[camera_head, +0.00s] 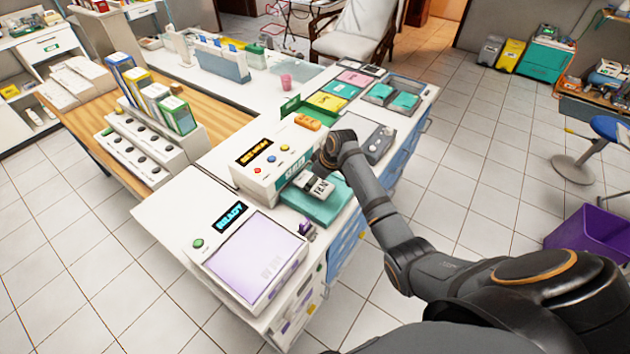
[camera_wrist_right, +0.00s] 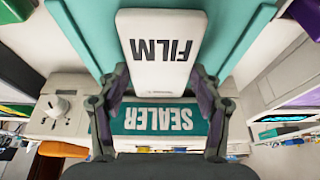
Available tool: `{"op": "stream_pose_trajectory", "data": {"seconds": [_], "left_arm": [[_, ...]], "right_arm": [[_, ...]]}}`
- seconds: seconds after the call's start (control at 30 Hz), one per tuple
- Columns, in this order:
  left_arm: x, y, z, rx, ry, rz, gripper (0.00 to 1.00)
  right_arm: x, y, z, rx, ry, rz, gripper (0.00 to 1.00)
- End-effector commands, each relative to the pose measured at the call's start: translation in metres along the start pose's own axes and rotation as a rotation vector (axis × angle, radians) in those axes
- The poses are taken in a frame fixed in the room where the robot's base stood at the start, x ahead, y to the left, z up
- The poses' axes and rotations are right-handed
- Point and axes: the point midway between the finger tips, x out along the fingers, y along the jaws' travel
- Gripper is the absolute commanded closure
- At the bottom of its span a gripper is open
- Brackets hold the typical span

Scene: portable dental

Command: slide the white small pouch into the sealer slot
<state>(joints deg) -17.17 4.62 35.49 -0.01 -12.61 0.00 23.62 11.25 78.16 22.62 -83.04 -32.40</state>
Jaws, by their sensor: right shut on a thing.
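The white small pouch (camera_head: 315,188), lettered "FILM", is in my right gripper (camera_head: 319,174). It also shows in the wrist view (camera_wrist_right: 155,45), flat between the two fingers of that gripper (camera_wrist_right: 160,82). The sealer (camera_head: 262,178) is a white box with a lit display, coloured buttons and a green "SEALER" label. That label side of the sealer (camera_wrist_right: 155,121) faces the pouch in the wrist view. The pouch is held over a teal tray (camera_head: 322,211) in front of the sealer. The slot itself cannot be made out. My left gripper is not in view.
A white machine with a "READY" display (camera_head: 230,215) stands nearer on the same counter. A grey device (camera_head: 372,140) is beyond the teal tray. Binders and a rack (camera_head: 135,145) stand on the wooden top at left. A purple bin (camera_head: 590,235) is on the floor.

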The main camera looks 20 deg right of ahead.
Motion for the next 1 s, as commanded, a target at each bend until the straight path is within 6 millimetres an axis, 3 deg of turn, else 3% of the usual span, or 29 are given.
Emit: {"op": "stream_pose_trajectory", "data": {"seconds": [0.73,0.77,0.93,1.0], "left_arm": [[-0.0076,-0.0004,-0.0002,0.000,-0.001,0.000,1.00],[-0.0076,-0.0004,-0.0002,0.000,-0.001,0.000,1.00],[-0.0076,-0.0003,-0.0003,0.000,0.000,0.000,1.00],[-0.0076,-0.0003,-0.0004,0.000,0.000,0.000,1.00]], "right_arm": [[0.0008,-0.0002,0.0017,0.000,0.000,0.000,0.67],[0.0008,-0.0002,0.0017,0.000,0.000,0.000,0.31],[0.0007,-0.0002,0.0016,0.000,0.000,0.000,0.08],[0.0007,-0.0002,0.0016,0.000,0.000,0.000,0.08]]}}
